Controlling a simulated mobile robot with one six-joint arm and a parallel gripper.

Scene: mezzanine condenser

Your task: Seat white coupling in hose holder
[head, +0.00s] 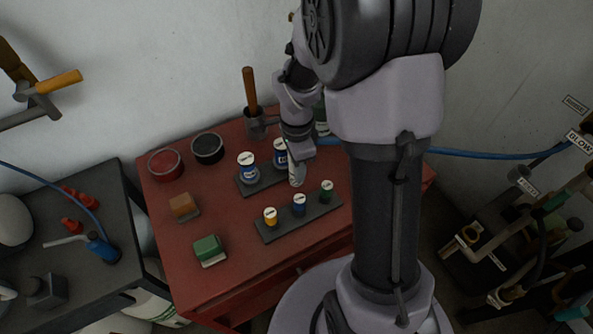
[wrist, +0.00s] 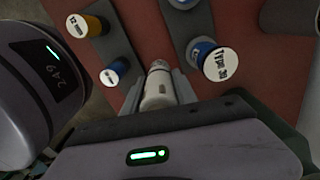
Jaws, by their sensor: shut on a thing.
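The white coupling (wrist: 158,90) is a pale cylinder with a narrower metallic end, held between the jaws of my gripper (wrist: 158,97) in the wrist view. In the head view, my gripper (head: 298,160) points down above the red bench, and the coupling (head: 297,176) shows below it. It appears to be between the two dark racks; its height above the bench is hard to judge. I cannot clearly identify the hose holder; blue hoses show at the left and right edges of the head view.
The front rack (head: 271,234) holds yellow, blue and green capped pieces. The back rack (head: 247,189) holds blue-and-white labelled cans. A red tin (head: 166,164), black tin (head: 207,148), brown block (head: 183,206) and green block (head: 209,250) stand on the red bench (head: 160,237). Labelled fittings stand far right.

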